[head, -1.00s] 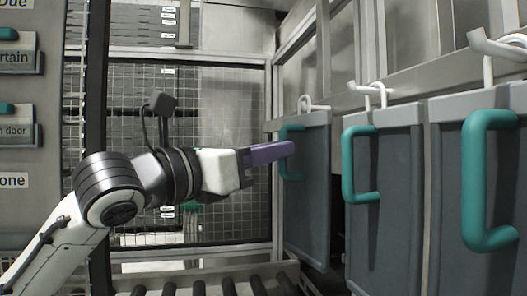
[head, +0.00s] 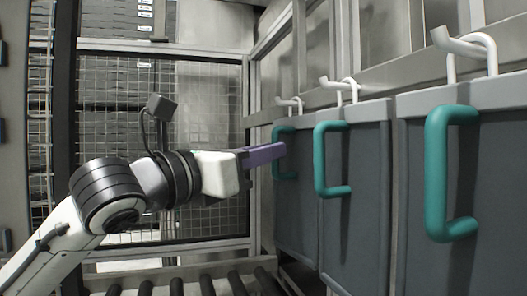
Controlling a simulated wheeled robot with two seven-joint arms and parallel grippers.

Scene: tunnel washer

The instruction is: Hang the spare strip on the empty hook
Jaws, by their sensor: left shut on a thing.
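My left gripper (head: 266,154), with purple fingers, reaches in from the left and is shut on the teal handle (head: 278,178) of the farthest grey strip (head: 300,215), which I take as the spare strip. That strip is upright, beside the middle strip. A white hook (head: 290,102) shows at its top edge; I cannot tell whether the strip's loop is seated on it. The middle strip (head: 362,205) and the near strip (head: 480,190) hang upright below a white hook (head: 340,84) and a larger white hook (head: 464,46). My right gripper is out of view.
A metal rail (head: 390,80) runs above the strips. A mesh cage panel (head: 215,110) stands behind my left arm. Dark rollers (head: 207,284) lie low in front of it. Little room shows between the held strip and the middle one.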

